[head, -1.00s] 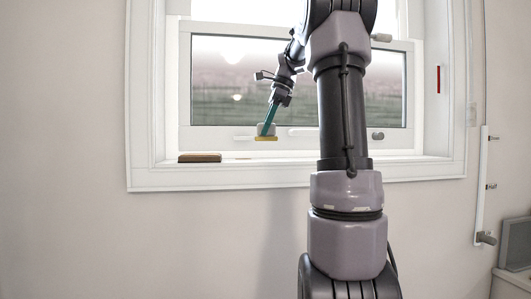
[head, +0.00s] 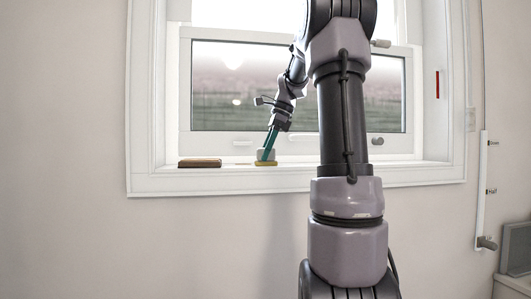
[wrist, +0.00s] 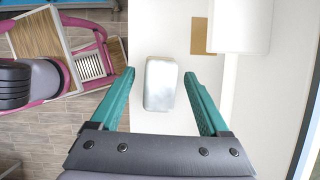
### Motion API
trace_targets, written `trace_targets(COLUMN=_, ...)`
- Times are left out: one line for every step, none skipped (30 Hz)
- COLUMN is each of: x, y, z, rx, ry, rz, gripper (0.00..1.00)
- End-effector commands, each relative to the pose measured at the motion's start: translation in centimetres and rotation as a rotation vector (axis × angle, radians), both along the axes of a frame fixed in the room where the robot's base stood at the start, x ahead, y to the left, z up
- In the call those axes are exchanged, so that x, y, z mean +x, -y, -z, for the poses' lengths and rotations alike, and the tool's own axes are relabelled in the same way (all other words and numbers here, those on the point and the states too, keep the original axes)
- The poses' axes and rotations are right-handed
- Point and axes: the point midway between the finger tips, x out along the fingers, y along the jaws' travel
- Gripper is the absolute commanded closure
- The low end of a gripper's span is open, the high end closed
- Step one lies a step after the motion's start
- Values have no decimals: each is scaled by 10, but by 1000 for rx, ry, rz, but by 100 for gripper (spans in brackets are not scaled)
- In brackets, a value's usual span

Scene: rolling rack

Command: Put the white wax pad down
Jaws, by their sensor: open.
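The white wax pad (wrist: 160,83) is a pale, rounded block on the white window sill (head: 330,173), between my finger tips in the wrist view. My gripper (wrist: 157,85) is open, with a teal finger on each side of the pad and a narrow gap visible on both sides. In the head view my gripper (head: 267,148) reaches down to the pad at a slant. The pad's underside is hidden.
A brown block (head: 200,163) lies on the sill to the left. A flat tan patch (wrist: 199,36) and a white block-like shape (wrist: 240,25) lie beyond the pad. The window glass (head: 230,85) stands behind. The sill right of the pad looks clear.

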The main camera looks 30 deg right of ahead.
Motion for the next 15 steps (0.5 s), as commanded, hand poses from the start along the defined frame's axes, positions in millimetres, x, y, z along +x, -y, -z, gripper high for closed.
trace_targets(x=0, y=0, z=0, rx=0, ry=0, rz=0, gripper=21)
trace_targets(x=0, y=0, z=0, rx=0, ry=0, rz=0, gripper=21)
trace_targets(x=0, y=0, z=1, rx=0, ry=0, rz=0, gripper=21)
trace_targets(x=0, y=0, z=2, rx=0, ry=0, rz=1, gripper=21)
trace_targets(x=0, y=0, z=3, rx=0, ry=0, rz=1, gripper=21)
trace_targets(x=0, y=1, z=2, rx=0, ry=1, rz=0, gripper=21)
trace_targets(x=0, y=3, z=-2, rx=-1, ry=2, rz=1, gripper=21)
trace_targets(x=-1, y=5, z=-7, rx=-2, ry=2, rz=1, gripper=21)
trace_targets(x=-2, y=7, z=-13, rx=-2, ry=2, rz=2, gripper=21)
trace_targets(x=-2, y=9, z=-19, rx=-3, ry=4, rz=1, gripper=21)
trace_targets(x=-2, y=11, z=-24, rx=-2, ry=3, rz=0, gripper=21)
trace_targets(x=-1, y=14, z=-33, rx=-2, ry=3, rz=2, gripper=21)
trace_targets(x=0, y=16, z=-39, rx=-1, ry=4, rz=1, gripper=21)
trace_targets(x=0, y=18, z=-45, rx=-2, ry=3, rz=-1, gripper=21)
trace_targets(x=-1, y=21, z=-53, rx=-2, ry=4, rz=1, gripper=21)
